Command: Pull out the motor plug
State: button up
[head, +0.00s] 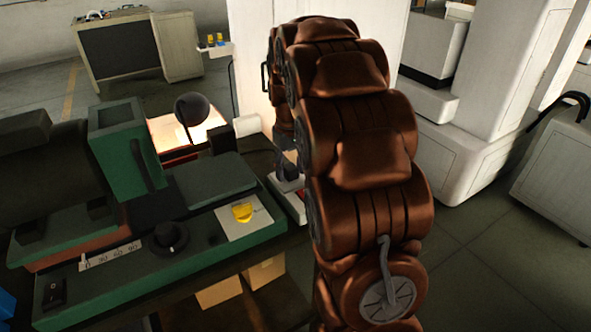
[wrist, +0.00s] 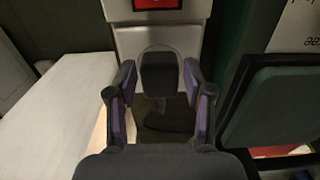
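In the wrist view, a dark block with rounded corners (wrist: 160,73), which looks like the motor plug, sits against the front of a pale grey box (wrist: 130,42). A thin grey arc curves over its top, and a dark stem shows below it. My gripper (wrist: 159,77) is open, with one purple-padded finger on each side of the block. A gap seems to show on both sides; contact is not clear. In the head view, my copper-coloured arm hides most of the gripper, and the plug cannot be made out. A pale box with red (head: 290,194) shows beside the arm.
A green machine (head: 190,262) with a dial (head: 170,237) and a yellow piece (head: 242,212) on a white sheet stands left of the arm. A black lamp (head: 192,108) stands behind. White cabinets (head: 440,165) stand right; the floor at lower right is clear.

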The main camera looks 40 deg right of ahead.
aim_at(290, 167)
grip_shut()
jog(key=shift+r, duration=0.2)
dwell(0.3)
jog(key=shift+r+p, duration=0.45)
jog(key=shift+r, duration=2.35)
